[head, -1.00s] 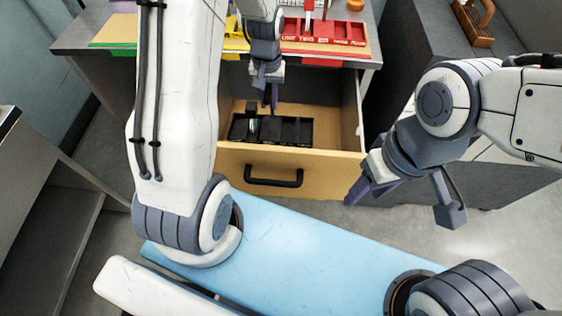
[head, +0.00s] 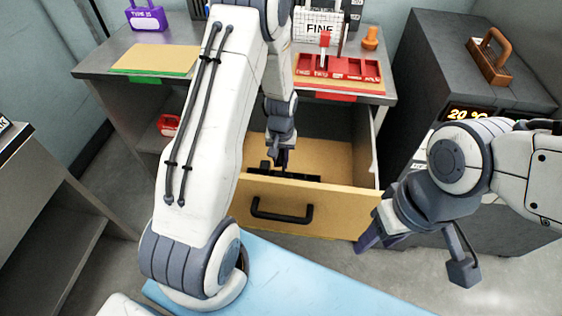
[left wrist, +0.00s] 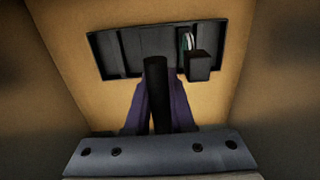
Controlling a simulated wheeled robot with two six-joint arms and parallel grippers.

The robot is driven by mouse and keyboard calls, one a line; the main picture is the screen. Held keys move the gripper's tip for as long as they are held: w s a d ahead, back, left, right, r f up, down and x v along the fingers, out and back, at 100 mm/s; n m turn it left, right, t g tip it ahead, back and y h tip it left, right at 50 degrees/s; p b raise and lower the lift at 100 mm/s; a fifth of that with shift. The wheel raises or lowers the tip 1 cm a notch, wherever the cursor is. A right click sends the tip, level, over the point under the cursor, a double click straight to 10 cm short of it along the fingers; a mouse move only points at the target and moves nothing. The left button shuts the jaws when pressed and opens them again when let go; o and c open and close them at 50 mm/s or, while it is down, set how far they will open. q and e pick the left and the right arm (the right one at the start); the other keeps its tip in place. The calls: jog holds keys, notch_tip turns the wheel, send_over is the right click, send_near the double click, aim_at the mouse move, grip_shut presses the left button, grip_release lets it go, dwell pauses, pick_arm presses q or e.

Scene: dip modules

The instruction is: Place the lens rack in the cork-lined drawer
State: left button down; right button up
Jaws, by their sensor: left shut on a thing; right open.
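The lens rack (head: 300,177) is a black, shallow, divided tray inside the open drawer (head: 335,160). Its near part is hidden behind the drawer's tan front. In the left wrist view the rack (left wrist: 112,55) shows several compartments, with a pale, greenish-edged piece and a dark block at its right part. My left gripper (head: 281,165) reaches down into the drawer and is shut on a black upright part of the rack, seen between its purple fingers (left wrist: 157,100). I cannot tell whether the rack touches the drawer floor. My right gripper (head: 415,255) is open and empty, right of the drawer.
The drawer's front has a black handle (head: 281,211). On the desk above stand a red tray (head: 345,70), a yellow board (head: 155,60), an orange knob-like piece (head: 370,38) and a purple holder (head: 146,18). A dark cabinet (head: 430,60) stands at the right.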

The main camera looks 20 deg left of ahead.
pick_arm(q)
jog(key=shift+f, duration=0.25)
jog(key=c, duration=0.8)
grip_release()
jog(key=shift+o, duration=0.2)
jog(key=shift+r, duration=0.15)
notch_tip(320, 180, up, 12)
jog(key=shift+d+f+p, duration=0.1)
jog(key=shift+p, duration=0.35)
jog(key=s+d+r+m, duration=0.35)
jog(key=d+r, duration=0.25)
jog(key=d, duration=0.3)
jog(key=s+d+r+m, duration=0.2)
jog(key=s+d, duration=0.1)
jog(key=s, duration=0.3)
jog(key=s+d+r+m, duration=0.2)
jog(key=s+d, duration=0.1)
jog(key=s, duration=0.4)
jog(key=s+d+r+m+h, duration=0.1)
jog(key=s+d+r+m, duration=0.1)
jog(key=s, duration=0.5)
jog(key=shift+s+d+m, duration=0.15)
jog(key=shift+d+m, duration=0.4)
jog(key=shift+d, duration=0.05)
